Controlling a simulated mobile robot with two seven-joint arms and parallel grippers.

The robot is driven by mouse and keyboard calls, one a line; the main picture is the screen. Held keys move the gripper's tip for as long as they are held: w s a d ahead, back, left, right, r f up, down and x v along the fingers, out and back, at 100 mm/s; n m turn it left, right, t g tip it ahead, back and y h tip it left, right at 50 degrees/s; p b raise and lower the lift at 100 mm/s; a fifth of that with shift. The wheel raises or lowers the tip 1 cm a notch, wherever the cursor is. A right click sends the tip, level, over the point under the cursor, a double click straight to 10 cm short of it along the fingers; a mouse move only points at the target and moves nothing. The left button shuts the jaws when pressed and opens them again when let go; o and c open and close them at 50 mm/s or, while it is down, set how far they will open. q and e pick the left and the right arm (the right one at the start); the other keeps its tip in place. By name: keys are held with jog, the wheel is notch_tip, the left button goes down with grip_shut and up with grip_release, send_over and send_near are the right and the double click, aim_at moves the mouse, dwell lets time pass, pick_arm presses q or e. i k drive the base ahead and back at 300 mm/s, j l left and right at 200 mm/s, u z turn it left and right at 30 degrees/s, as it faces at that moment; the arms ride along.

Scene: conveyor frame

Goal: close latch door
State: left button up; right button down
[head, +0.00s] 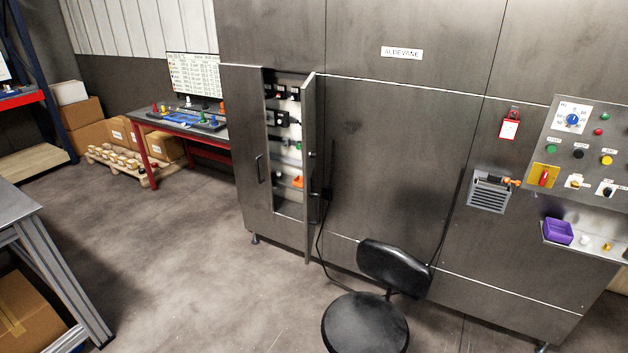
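A tall grey metal cabinet stands in the middle of the head view. Its narrow latch door (309,165) is swung open, seen nearly edge-on, hinged on the right side of the opening. A small dark latch part shows on the door edge. The open compartment (288,204) shows dark switches, wiring and an orange item inside. To its left is a closed panel with a dark vertical handle (260,169). Neither of my grippers is in view.
A black stool (366,324) stands on the floor right of the open door, close in front of the cabinet. A black cable (320,245) hangs beside the door. A control panel (580,150) is at right. A grey workbench (30,225) is at left.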

aim_at(307, 89)
jog(key=i+j, duration=0.15)
jog(key=j, duration=0.2)
jog(key=i+j, duration=0.15)
jog(key=j, duration=0.15)
jog(key=i+j, duration=0.1)
jog(key=j, duration=0.25)
jog(key=i+j, duration=0.85)
